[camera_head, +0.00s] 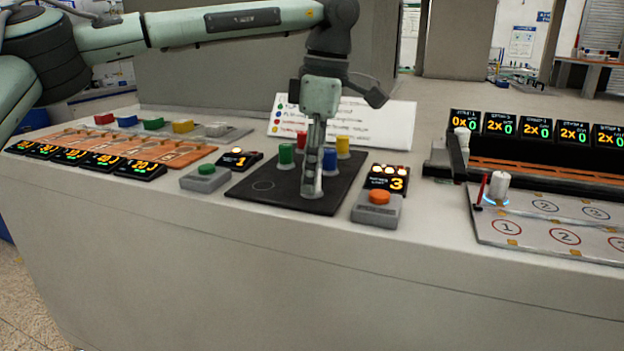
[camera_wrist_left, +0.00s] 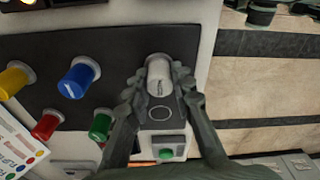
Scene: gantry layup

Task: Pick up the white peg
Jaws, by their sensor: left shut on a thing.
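The white peg (camera_wrist_left: 159,76) stands on the black peg board (camera_wrist_left: 125,50) in the left wrist view, with a pale collar around its far end. My left gripper (camera_wrist_left: 160,98) has a finger on each side of it and is shut on it. In the head view, my left gripper (camera_head: 312,188) points down at the front part of the board (camera_head: 245,192), and its fingers mostly hide the white peg. My right gripper is in neither view.
Green (camera_head: 286,154), blue (camera_head: 329,160), red (camera_head: 302,140) and yellow (camera_head: 343,146) pegs stand close behind the gripper. An orange-button box (camera_head: 376,211) and a green-button box (camera_head: 205,178) flank the board. Another white cylinder (camera_head: 499,185) stands on the right tray.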

